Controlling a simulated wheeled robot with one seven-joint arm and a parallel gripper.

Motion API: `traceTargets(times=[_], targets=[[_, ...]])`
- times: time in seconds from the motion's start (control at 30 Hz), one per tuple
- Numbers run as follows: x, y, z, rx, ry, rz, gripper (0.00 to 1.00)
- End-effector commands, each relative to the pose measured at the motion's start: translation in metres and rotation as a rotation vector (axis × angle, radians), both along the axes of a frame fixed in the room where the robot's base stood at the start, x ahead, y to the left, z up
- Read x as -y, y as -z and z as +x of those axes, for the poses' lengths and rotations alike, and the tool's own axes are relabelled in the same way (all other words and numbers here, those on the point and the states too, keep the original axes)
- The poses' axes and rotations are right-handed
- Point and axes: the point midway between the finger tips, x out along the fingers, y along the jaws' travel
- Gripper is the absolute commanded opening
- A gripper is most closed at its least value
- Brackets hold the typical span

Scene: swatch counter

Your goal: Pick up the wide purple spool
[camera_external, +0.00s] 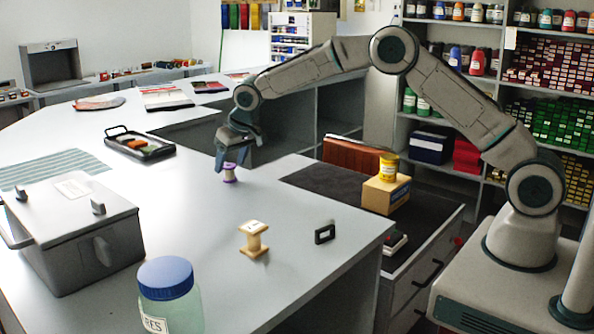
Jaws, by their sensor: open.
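A small purple spool (229,172) stands upright on the grey counter (190,220), near its middle. My gripper (234,166) is open and points down at the spool, with its fingers on either side of it or just in front and behind. I cannot tell whether the fingers touch it. The upper part of the spool is partly hidden by the gripper. A wooden spool (253,238) with a pale top stands nearer the front of the counter, apart from my gripper.
A grey lidded box (70,240) and a blue-lidded jar (168,300) stand at the front left. A small black frame (325,234) is right of the wooden spool. A black tray (140,145) lies behind. A yellow can (389,168) tops a cardboard box (385,194) on the right.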

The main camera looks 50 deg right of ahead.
Motion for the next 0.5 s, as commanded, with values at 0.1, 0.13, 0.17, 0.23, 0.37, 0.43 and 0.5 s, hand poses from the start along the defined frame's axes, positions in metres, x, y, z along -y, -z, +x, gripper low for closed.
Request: traceTargets(times=[0.1, 0.13, 0.17, 0.23, 0.37, 0.43, 0.5], targets=[[-0.001, 0.013, 0.005, -0.002, -0.001, -0.001, 0.62], [-0.001, 0.016, 0.006, -0.002, -0.001, -0.001, 0.62], [-0.001, 0.018, 0.007, -0.002, -0.001, 0.000, 0.62], [-0.001, 0.022, 0.009, -0.001, 0.000, 0.000, 0.62], [-0.001, 0.024, 0.010, 0.000, 0.000, 0.000, 0.62], [-0.001, 0.024, 0.010, 0.000, 0.000, 0.000, 0.62], [-0.001, 0.024, 0.010, 0.000, 0.000, 0.000, 0.59]])
